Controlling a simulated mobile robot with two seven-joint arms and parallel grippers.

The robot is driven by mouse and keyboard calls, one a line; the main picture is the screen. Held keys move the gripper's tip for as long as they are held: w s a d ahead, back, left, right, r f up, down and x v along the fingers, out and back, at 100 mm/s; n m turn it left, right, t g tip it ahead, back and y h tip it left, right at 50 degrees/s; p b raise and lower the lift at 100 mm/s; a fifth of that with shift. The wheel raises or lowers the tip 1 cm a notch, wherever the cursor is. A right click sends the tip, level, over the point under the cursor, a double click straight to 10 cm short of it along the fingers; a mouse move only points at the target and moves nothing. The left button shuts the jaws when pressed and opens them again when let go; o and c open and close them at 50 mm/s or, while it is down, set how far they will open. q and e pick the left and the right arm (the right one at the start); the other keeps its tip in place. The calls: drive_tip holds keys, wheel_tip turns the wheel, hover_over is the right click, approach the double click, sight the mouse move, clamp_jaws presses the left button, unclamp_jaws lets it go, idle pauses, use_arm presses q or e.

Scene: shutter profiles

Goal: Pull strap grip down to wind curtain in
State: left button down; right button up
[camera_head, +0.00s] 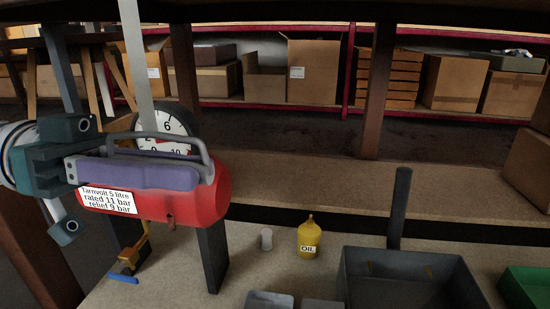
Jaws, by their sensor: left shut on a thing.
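A pale grey strap (137,55) comes down from the top of the view at the left. Its lower end meets my left gripper (196,168), which reaches in from the left edge with dark teal and purple parts. The gripper is shut at the strap's lower end. The grip there is largely hidden, and I cannot clearly tell its outline from the fingers. No curtain can be made out. My right gripper is not in view.
A red labelled tank (215,190) on dark legs stands just behind and below the gripper, with a round gauge (172,122) behind.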

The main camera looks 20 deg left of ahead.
use_arm(q)
wheel_tip(320, 180, down, 2)
drive_tip(key=shift+f, duration=0.15)
idle(0.3)
drive_tip(key=c, duration=0.8)
unclamp_jaws()
drive_tip(key=shift+o, duration=0.2)
drive_tip(key=v, duration=1)
drive_tip(key=shift+w, duration=0.1)
